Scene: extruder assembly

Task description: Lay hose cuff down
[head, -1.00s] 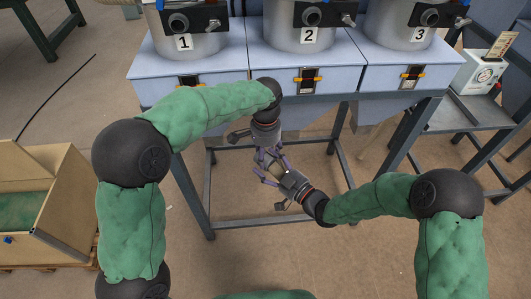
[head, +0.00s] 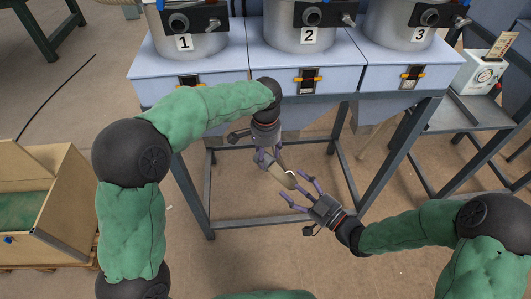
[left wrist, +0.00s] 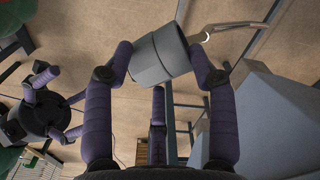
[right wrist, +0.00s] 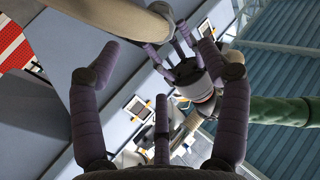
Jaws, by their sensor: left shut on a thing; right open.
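The hose cuff (left wrist: 160,55) is a grey cylinder, tilted between the fingers of my left gripper (left wrist: 166,62) in the left wrist view. My left gripper (head: 264,158) is shut on it, in front of the stand in the head view. A beige tube-like piece (head: 280,176) with a pale ring extends down and right from this gripper. It also crosses the top of the right wrist view (right wrist: 120,15). I cannot tell how it joins the cuff. My right gripper (head: 304,193) is open and empty, lower right of my left one and apart from it.
Behind my grippers is a grey-legged stand with a pale top (head: 195,72) bearing several numbered metal hoppers (head: 310,36). A side table (head: 475,112) holds a white box (head: 483,74). A wooden crate (head: 75,205) stands at left. Floor shows under the stand.

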